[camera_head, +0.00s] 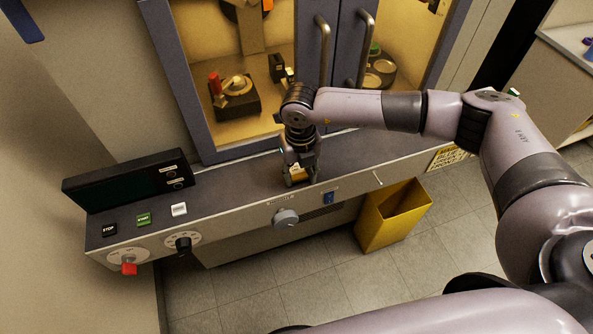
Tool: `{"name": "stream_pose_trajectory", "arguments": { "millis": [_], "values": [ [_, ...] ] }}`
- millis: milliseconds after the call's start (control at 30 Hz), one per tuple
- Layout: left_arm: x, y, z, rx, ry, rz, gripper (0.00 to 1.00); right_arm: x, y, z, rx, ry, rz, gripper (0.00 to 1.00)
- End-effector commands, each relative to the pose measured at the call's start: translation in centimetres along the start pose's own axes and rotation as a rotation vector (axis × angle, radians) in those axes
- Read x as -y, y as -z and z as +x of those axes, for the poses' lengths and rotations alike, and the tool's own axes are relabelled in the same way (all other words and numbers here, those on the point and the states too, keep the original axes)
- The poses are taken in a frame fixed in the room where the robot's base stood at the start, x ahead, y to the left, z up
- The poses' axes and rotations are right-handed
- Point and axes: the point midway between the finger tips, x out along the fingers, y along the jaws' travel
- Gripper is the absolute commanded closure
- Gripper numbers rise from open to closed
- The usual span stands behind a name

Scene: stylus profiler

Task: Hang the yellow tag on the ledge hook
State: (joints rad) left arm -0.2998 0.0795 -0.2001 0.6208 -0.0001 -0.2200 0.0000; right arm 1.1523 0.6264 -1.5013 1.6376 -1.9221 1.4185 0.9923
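My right gripper (299,179) points down at the grey ledge (236,183), near its front edge. A small yellow-orange patch (296,171) shows between its fingers and may be the yellow tag. The fingers stand somewhat apart around it, but I cannot tell whether they grip it or are only over it. A thin pale hook (378,177) sticks out of the ledge's front face, to the right of the gripper and apart from it. My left gripper is not in view.
A cabinet with two door handles (323,50) stands behind the ledge. A dark display box (128,180) and buttons are at the left. A yellow bin (393,214) stands below the hook.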

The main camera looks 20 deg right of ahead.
Motion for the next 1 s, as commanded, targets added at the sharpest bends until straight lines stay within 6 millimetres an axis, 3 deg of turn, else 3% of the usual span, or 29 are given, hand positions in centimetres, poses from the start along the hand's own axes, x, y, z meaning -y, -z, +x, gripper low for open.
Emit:
{"name": "stream_pose_trajectory", "arguments": {
  "millis": [167,567,767,1000],
  "values": [
    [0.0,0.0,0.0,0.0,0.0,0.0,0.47,0.0,0.0,0.0,0.0,0.0,0.0,0.77],
    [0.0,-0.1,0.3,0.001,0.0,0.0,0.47,0.0,-0.1,-1.0,0.003,-0.002,0.0,0.77],
    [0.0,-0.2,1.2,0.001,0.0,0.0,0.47,-0.1,-0.2,-4.0,0.006,-0.003,0.001,0.77],
    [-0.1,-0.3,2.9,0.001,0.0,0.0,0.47,0.0,-0.2,-10.8,0.009,-0.002,0.0,0.77]
  ]
}}
